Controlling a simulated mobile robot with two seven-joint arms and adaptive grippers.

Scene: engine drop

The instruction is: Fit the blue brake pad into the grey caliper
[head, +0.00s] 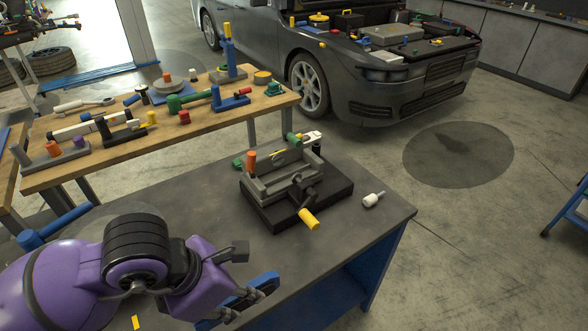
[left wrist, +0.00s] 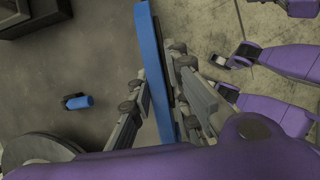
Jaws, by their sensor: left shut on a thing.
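The blue brake pad (head: 266,280) is held by my left gripper (head: 248,283) above the near edge of the grey workbench. In the left wrist view the pad (left wrist: 151,55) is a long, narrow blue plate seen edge-on between the two fingers of the left gripper (left wrist: 160,88). The grey caliper (head: 262,187) sits on a black block with a yellow-handled clamp in front, farther back on the bench. The pad is well apart from it.
A white-tipped cylinder (head: 373,200) lies right of the caliper. A wooden table (head: 60,180) with several tools stands behind left. The bench between pad and caliper looks clear.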

